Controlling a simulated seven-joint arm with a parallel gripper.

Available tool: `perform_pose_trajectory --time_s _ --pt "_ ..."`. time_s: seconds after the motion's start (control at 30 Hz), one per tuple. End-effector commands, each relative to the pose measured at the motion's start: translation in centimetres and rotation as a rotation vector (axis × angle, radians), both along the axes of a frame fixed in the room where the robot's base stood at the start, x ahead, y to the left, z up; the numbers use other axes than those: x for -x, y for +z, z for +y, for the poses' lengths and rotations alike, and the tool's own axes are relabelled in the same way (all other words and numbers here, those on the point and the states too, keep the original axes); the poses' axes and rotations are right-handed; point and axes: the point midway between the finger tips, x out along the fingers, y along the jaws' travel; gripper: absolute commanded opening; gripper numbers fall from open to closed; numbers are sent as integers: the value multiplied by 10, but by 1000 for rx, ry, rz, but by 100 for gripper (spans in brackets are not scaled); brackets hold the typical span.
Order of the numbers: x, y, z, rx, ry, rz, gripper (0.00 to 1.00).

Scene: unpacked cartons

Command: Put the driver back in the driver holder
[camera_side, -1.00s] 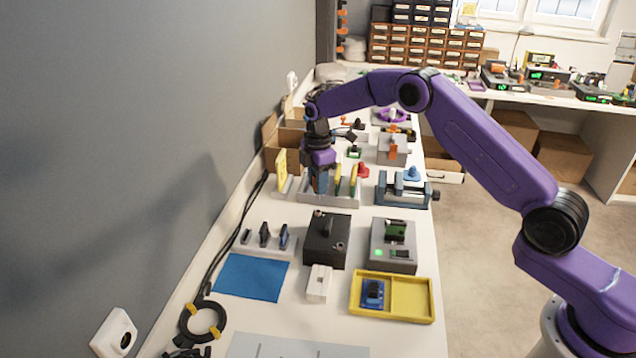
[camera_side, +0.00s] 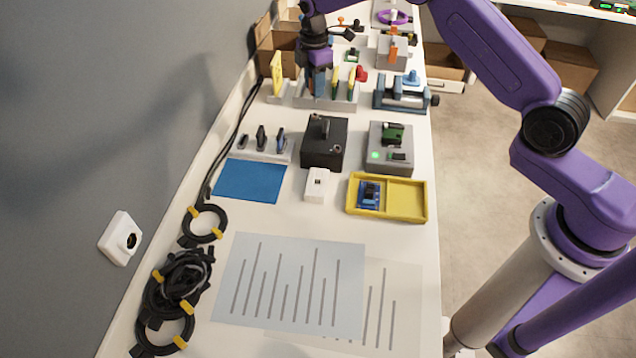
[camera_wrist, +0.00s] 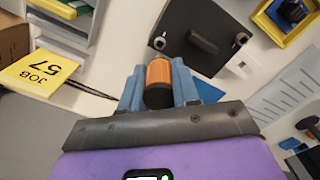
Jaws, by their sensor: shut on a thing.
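My gripper (camera_wrist: 158,82) is shut on the driver (camera_wrist: 159,73) in the wrist view. The driver's orange handle with its dark end shows between the blue fingers; its tip is hidden. In the side view my gripper (camera_side: 318,88) is pointed down at a pale grey rack (camera_side: 341,106) with upright yellow and green pieces, overlapping its left part. The driver is not clear there. I cannot tell for sure whether this rack is the driver holder, or whether the driver touches it.
A yellow card (camera_side: 277,73) stands left of the rack, a blue vise (camera_side: 399,94) right. Nearer are a black box (camera_side: 325,150), a grey device (camera_side: 390,160), a small rack (camera_side: 262,152), a blue mat (camera_side: 250,181) and a yellow tray (camera_side: 408,199). Cables (camera_side: 180,285) lie at near left.

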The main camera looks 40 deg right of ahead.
Motion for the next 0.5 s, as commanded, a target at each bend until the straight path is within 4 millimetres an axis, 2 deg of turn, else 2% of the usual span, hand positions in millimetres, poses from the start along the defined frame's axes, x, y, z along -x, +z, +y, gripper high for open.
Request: perform_pose_trajectory --time_s 0.27,0.37,0.5 --pt "2 0 3 0 2 0 0" --pt "9 -2 13 0 9 1 0" --pt "30 -7 35 1 24 2 0"
